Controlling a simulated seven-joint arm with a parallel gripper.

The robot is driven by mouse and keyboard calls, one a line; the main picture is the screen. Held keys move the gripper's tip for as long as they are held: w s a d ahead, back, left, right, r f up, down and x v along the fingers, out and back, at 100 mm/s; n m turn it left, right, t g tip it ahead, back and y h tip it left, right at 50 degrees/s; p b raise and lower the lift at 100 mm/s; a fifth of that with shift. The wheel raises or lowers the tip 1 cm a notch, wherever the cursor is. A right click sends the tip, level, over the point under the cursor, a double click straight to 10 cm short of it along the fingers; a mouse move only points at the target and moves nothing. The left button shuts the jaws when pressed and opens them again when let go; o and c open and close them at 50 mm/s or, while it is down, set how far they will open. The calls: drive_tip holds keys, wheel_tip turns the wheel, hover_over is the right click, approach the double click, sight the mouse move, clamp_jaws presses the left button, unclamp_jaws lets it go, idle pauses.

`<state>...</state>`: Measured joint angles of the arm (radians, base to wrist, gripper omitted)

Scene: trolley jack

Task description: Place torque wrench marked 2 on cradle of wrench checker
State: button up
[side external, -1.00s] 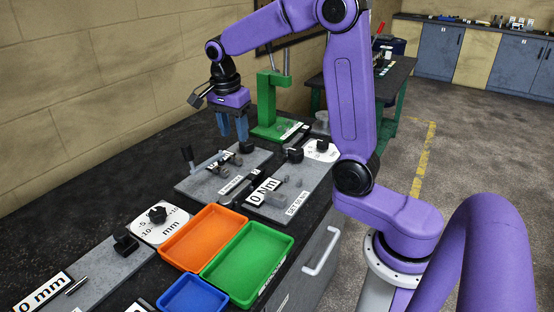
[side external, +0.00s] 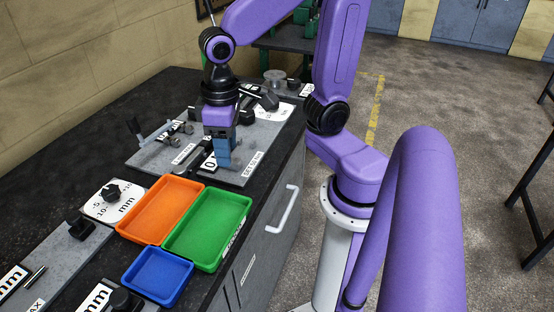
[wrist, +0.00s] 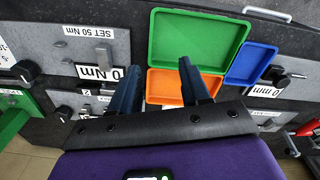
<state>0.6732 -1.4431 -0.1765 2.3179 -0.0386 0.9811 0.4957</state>
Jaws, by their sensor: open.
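The wrench checker is the grey plate (side external: 238,178) with a 0 Nm display (side external: 209,163) and a SET 50 Nm label; it also shows in the wrist view (wrist: 110,45). My gripper (side external: 222,165) is open and points down over this plate, beside the display, hiding part of it. The cradle cannot be made out clearly behind the fingers. No wrench marked 2 can be identified for sure; a dark bar (side external: 190,172) lies near the display.
A second grey plate (side external: 150,158) with small fittings lies to the left. Orange (side external: 160,208), green (side external: 208,228) and blue (side external: 157,275) trays stand in front. A dial plate (side external: 112,192) is left of the trays. The black bench top at back left is clear.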

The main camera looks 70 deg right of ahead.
drive_tip(key=s+d+f+n, duration=0.1)
drive_tip(key=s+n, duration=0.7)
drive_tip(key=s, duration=0.1)
drive_tip(key=shift+s+f, duration=0.2)
drive_tip(key=shift+f, duration=0.15)
drive_tip(key=shift+o, duration=0.5)
drive_tip(key=shift+s+d+f+n, duration=0.1)
drive_tip(key=shift+s+f+n, duration=0.05)
drive_tip(key=shift+s+n, duration=0.4)
drive_tip(key=shift+w, duration=0.1)
